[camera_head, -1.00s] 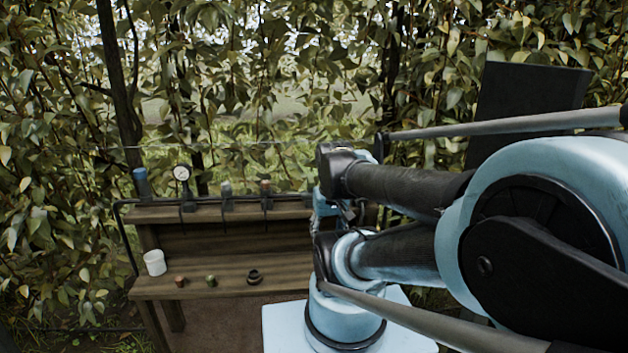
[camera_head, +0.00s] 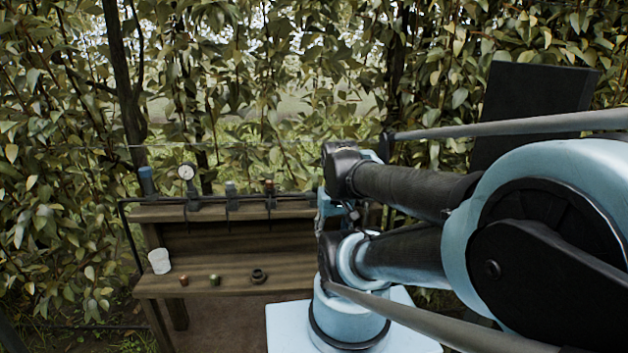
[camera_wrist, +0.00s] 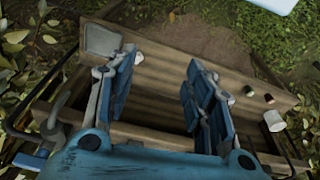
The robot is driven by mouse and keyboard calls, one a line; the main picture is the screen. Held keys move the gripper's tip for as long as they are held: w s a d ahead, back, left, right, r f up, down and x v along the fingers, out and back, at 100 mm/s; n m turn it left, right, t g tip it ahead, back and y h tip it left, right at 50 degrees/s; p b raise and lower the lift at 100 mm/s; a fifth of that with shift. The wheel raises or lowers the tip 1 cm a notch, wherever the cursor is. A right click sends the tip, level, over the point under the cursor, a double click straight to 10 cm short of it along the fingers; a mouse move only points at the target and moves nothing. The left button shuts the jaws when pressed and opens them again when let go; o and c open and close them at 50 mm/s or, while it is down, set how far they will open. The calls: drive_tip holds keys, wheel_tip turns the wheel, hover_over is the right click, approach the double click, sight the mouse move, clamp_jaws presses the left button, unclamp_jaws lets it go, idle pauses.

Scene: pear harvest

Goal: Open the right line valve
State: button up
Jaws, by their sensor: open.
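A dark pipe line (camera_head: 160,201) runs along the back shelf of the wooden bench (camera_head: 240,282). It carries upright fittings: a blue-topped one (camera_head: 147,181), a round white gauge (camera_head: 187,172), a grey-blue-topped fitting (camera_head: 231,188) and a reddish-topped fitting (camera_head: 269,187). Which one is the right line valve I cannot tell; my arm hides the line's right end. My gripper (camera_wrist: 160,62) is open and empty, its blue fingers spread above the bench in the wrist view. In the head view it is mostly hidden behind my arm. A curved dark pipe (camera_wrist: 50,122) shows left of the fingers.
On the bench's lower shelf stand a white cup (camera_head: 159,261), a reddish small part (camera_head: 183,281), a green one (camera_head: 215,280) and a dark ring (camera_head: 258,276). A grey square plate (camera_wrist: 102,40) lies at the bench's end in the wrist view. Leafy branches surround the bench.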

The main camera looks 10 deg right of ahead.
drive_tip(key=o, duration=0.5)
drive_tip(key=shift+s+r, duration=0.25)
drive_tip(key=shift+c, duration=0.2)
drive_tip(key=o, duration=0.4)
drive_tip(key=w+r+m, duration=0.1)
drive_tip(key=r, duration=0.1)
drive_tip(key=w+r+m, duration=0.1)
drive_tip(key=w+r, duration=0.1)
drive_tip(key=w+r+m, duration=0.1)
drive_tip(key=r, duration=0.1)
drive_tip(key=shift+w+r+m, duration=0.25)
drive_tip(key=shift+r+m, duration=0.1)
drive_tip(key=shift+m, duration=0.05)
wheel_tip(320, 180, up, 16)
drive_tip(key=m+g, duration=0.2)
drive_tip(key=m, duration=1.4)
hover_over(315, 178)
wheel_tip(315, 178, down, 17)
drive_tip(key=shift+w+f, duration=0.1)
drive_tip(key=c, duration=1.1)
